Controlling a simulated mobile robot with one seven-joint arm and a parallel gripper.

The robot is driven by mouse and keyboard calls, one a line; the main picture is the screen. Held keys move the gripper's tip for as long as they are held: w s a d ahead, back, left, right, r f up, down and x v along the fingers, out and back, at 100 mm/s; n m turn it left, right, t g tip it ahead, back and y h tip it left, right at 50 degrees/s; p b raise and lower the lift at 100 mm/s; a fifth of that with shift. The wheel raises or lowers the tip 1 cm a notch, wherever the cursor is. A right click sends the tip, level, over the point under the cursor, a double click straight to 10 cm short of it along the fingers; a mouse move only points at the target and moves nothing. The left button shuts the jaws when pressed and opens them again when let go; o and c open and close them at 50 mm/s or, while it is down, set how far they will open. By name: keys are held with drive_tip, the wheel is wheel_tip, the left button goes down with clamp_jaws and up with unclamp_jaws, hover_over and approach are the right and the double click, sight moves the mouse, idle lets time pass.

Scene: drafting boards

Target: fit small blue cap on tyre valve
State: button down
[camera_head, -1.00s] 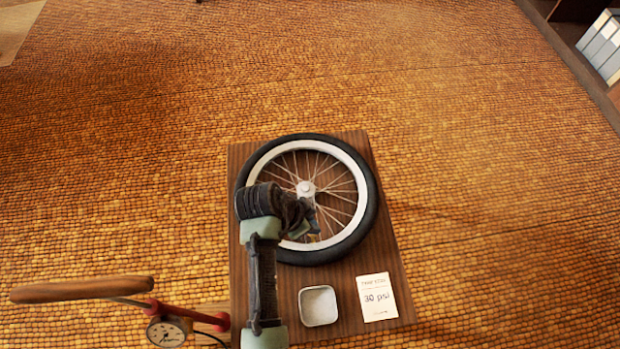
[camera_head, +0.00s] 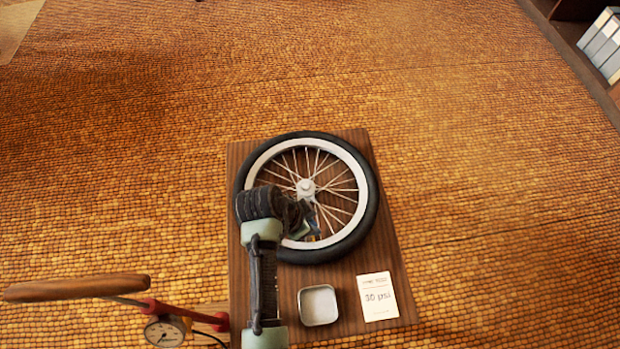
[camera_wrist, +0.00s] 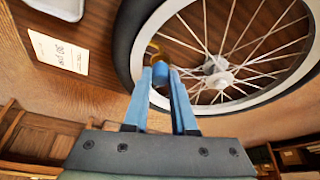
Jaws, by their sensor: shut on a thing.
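The wheel with its black tyre (camera_head: 367,215) and pale rim lies flat on a wooden board. My gripper (camera_head: 309,231) is over the near part of the rim, with the arm hiding some of the wheel's left side. In the wrist view my gripper (camera_wrist: 160,76) has its two blue fingers shut on the small blue cap (camera_wrist: 160,72), near the inner edge of the rim. A thin yellow piece (camera_wrist: 153,47) shows just beyond the cap; I cannot tell whether it is the valve. I cannot tell whether the cap touches anything besides the fingers.
A small square white tray (camera_head: 303,304) and a white "30 psi" card (camera_head: 377,297) lie on the near part of the board (camera_head: 352,322). A pump with a wooden handle (camera_head: 75,288) and a gauge (camera_head: 165,332) stands at the lower left.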

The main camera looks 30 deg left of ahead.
drive_tip(key=shift+f, duration=0.4)
drive_tip(key=c, duration=0.6)
unclamp_jaws()
drive_tip(key=shift+c, duration=0.2)
drive_tip(key=p+v, duration=0.4)
drive_tip(key=v, duration=0.9)
